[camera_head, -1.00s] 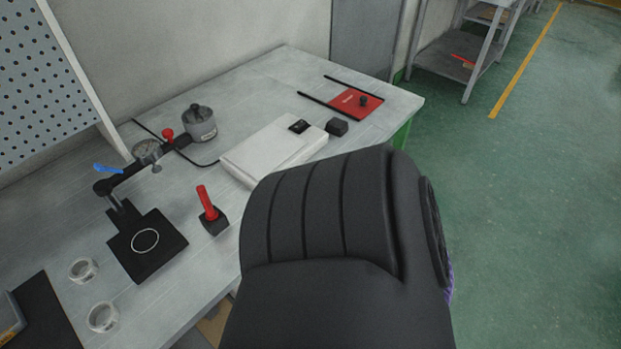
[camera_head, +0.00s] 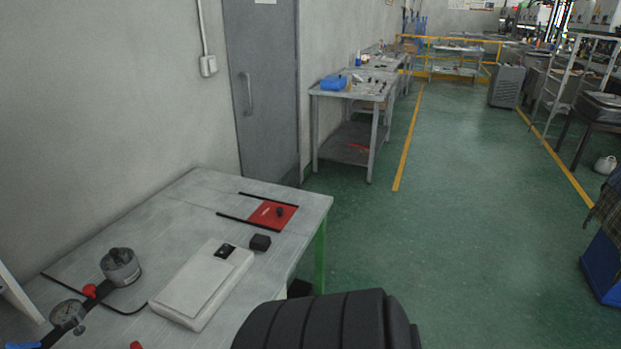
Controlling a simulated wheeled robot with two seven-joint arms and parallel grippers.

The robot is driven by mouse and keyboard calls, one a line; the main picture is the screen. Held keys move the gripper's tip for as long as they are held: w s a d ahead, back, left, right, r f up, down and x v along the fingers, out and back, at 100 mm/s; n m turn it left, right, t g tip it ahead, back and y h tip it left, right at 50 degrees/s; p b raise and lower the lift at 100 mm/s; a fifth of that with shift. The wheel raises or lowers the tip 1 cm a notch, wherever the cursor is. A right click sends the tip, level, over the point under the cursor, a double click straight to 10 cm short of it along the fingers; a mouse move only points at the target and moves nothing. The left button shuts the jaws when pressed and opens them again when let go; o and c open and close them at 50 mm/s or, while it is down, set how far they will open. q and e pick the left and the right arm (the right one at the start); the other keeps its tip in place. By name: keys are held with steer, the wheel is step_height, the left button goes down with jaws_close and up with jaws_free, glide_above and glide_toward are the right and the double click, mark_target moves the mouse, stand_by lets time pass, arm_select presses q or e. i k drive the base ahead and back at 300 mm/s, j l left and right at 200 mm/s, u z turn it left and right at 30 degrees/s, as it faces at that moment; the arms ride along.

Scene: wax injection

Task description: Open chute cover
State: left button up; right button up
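The plate sits flat on the benchtop between the rails. A dark ribbed link of my own arm fills the bottom middle of the view, apart from the plate. Neither of my grippers shows in this view.
A pot (camera_head: 120,267) with a gauge (camera_head: 68,315) is at the lower left. Green floor (camera_head: 450,230) is open to the right. A grey door (camera_head: 264,90) is behind the bench.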

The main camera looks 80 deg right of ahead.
mark_target(276, 215)
steer(key=j+z, duration=0.15)
steer(key=z, duration=0.3)
steer(key=i+j+z, duration=0.1)
steer(key=z, duration=0.35)
steer(key=j+z, duration=0.2)
steer(key=z, duration=0.25)
steer(key=j+z, duration=0.15)
steer(key=z, duration=0.3)
